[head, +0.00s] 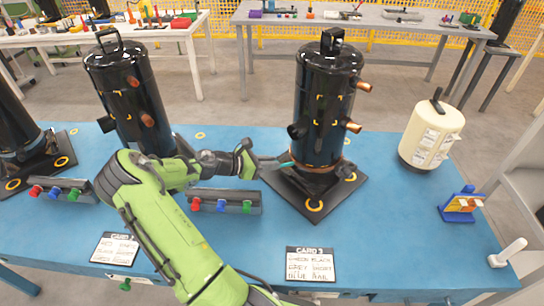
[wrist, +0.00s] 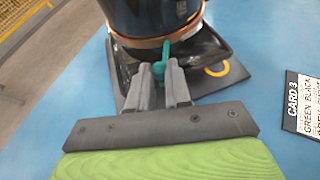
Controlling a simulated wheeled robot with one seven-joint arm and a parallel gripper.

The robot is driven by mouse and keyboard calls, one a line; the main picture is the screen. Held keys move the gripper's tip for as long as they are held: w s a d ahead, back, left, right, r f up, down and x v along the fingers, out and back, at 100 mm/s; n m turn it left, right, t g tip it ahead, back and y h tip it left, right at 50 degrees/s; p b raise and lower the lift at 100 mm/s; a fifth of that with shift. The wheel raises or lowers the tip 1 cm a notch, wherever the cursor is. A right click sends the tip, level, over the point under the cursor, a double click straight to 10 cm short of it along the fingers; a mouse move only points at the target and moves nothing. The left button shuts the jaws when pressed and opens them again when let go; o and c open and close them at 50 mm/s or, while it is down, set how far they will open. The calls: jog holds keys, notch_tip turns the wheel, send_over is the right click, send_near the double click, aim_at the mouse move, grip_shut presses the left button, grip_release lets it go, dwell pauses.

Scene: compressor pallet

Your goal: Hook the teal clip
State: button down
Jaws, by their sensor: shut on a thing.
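The teal clip (wrist: 160,67) is small and sits between my fingertips, against the copper-coloured band (wrist: 150,42) around the foot of the black compressor (head: 324,110). The compressor also shows in the wrist view (wrist: 150,15). My gripper (wrist: 162,76) is shut on the clip's lower end; the clip's upper part rises across the band. In the head view my gripper (head: 284,161) reaches the lower left of this compressor, and a bit of teal shows there. I cannot tell whether the clip is hooked on anything.
The compressor stands on a black base plate (head: 273,180) with orange rings on the blue table (head: 390,220). Another black compressor (head: 128,95) stands left, behind my arm. A rack with coloured knobs (head: 234,203), Card 3 (head: 311,265) and a cream canister (head: 431,135) are nearby.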

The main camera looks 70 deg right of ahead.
jog(key=shift+w+d+m+g+y+b, duration=0.25)
jog(key=shift+d+m+g+y+b, duration=0.5)
jog(key=shift+m+y, duration=0.55)
jog(key=shift+w+d+m+g+y+b, duration=0.2)
jog(key=shift+d+m+g+y+b, duration=0.25)
jog(key=shift+d+m+y, duration=0.65)
jog(key=shift+w+d+m+g+y+b, duration=0.25)
jog(key=shift+d+m+g+y+b, duration=0.35)
jog(key=shift+m+y, duration=0.8)
jog(key=shift+r, duration=0.1)
jog(key=c, duration=1.1)
grip_release()
jog(key=shift+o, duration=0.2)
notch_tip(320, 180, up, 10)
jog(key=p, duration=0.5)
jog(key=shift+p, duration=0.4)
